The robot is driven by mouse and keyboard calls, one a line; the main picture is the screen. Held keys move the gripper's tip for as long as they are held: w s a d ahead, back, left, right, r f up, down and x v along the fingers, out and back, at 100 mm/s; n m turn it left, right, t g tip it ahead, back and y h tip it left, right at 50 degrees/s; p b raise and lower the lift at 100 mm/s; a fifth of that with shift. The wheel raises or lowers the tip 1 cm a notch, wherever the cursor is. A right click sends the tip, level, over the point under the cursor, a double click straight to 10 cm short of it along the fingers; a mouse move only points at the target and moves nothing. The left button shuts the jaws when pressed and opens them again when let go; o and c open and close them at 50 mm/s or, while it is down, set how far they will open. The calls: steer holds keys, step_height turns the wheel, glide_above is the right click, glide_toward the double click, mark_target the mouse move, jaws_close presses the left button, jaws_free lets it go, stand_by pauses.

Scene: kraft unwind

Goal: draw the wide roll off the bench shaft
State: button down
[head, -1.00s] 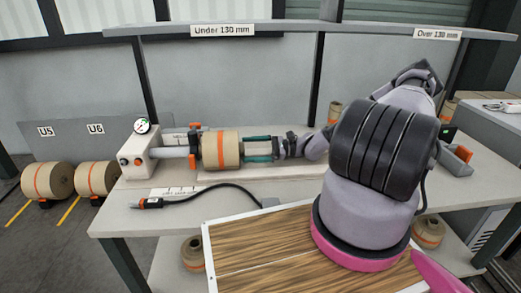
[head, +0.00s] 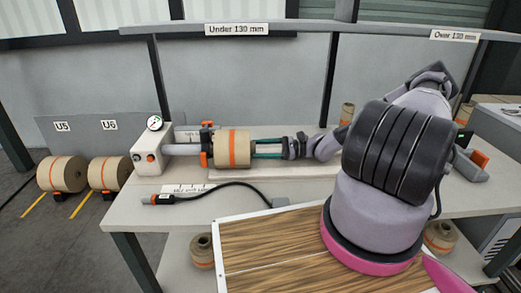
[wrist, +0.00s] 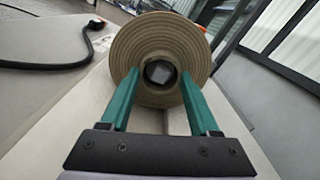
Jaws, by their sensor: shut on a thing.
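The wide roll (head: 232,148) is brown kraft with an orange band. It sits on the grey bench shaft (head: 183,149), to the right of an orange and black collar (head: 206,146). My gripper (head: 254,149) reaches in from the right, its teal fingers at the roll's right end face. In the wrist view the roll (wrist: 122,48) faces me end-on. My gripper (wrist: 160,76) has one finger on each side of the core, shut on the roll. A grey end, apparently the shaft, shows inside the dark core hole. The exact finger contact is partly hidden.
A grey box with a gauge (head: 151,148) carries the shaft's left end. A black hose (head: 215,188) lies on the bench in front. A wood-topped surface (head: 270,248) is nearer. A shelf beam (head: 300,30) runs above.

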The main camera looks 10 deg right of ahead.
steer(key=shift+s+d, duration=0.3)
steer(key=shift+d, duration=1.35)
steer(key=shift+s+d, duration=0.35)
steer(key=shift+d, duration=1.25)
steer(key=shift+s+d, duration=0.3)
steer(key=shift+d, duration=1.35)
steer(key=shift+c, duration=0.2)
jaws_free()
steer(key=d, duration=0.3)
steer(key=s+d, duration=0.1)
steer(key=d, duration=0.3)
steer(key=s+d, duration=0.1)
steer(key=d, duration=0.2)
steer(key=shift+d, duration=0.35)
